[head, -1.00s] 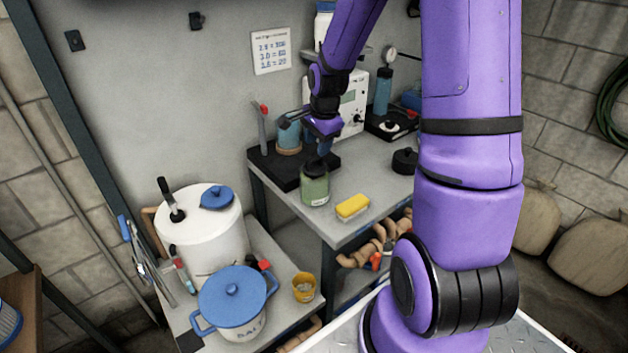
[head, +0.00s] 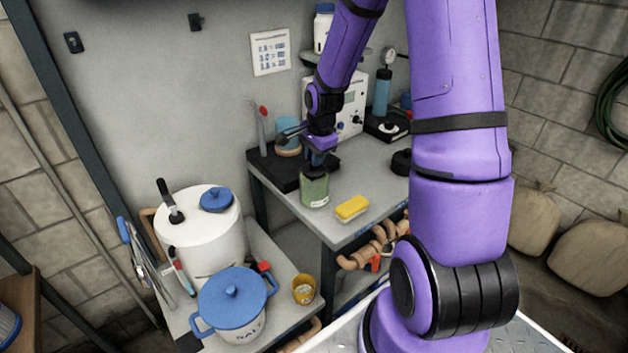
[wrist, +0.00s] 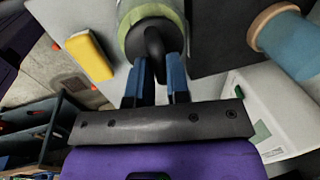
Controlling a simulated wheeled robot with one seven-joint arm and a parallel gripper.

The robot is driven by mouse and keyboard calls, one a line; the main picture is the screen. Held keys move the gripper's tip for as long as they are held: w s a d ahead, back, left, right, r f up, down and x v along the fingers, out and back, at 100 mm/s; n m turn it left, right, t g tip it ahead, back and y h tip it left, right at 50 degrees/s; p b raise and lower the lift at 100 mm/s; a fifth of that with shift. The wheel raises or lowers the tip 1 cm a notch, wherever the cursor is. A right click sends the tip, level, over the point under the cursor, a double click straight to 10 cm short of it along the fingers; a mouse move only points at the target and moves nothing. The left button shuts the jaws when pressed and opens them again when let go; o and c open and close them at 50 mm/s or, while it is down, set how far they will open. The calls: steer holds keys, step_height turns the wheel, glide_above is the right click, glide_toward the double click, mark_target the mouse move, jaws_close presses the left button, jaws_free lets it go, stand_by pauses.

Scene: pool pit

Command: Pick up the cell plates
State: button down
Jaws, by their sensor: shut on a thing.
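A green glass jar (head: 314,190) with a white label stands at the front left of the grey bench; it also shows at the top of the wrist view (wrist: 183,10). A black hooked handle (wrist: 153,45) rises from the dark round top (wrist: 138,38) at the jar's mouth. I take it as the handle of the cell plates; the plates themselves are hidden. My gripper (head: 316,168) is directly over the jar. In the wrist view its blue fingers (wrist: 158,80) are shut on this handle.
A yellow sponge (head: 352,208) lies right of the jar. Behind the jar are a black tray (head: 280,172), a blue cup (head: 288,133) and a white meter box (head: 352,105). A blue-lidded pot (head: 232,295) and white drum (head: 200,235) stand on the lower table.

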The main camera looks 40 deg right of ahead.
steer(key=shift+r, duration=0.2)
step_height(320, 180, up, 18)
steer(key=shift+f, duration=0.15)
stand_by(0.5)
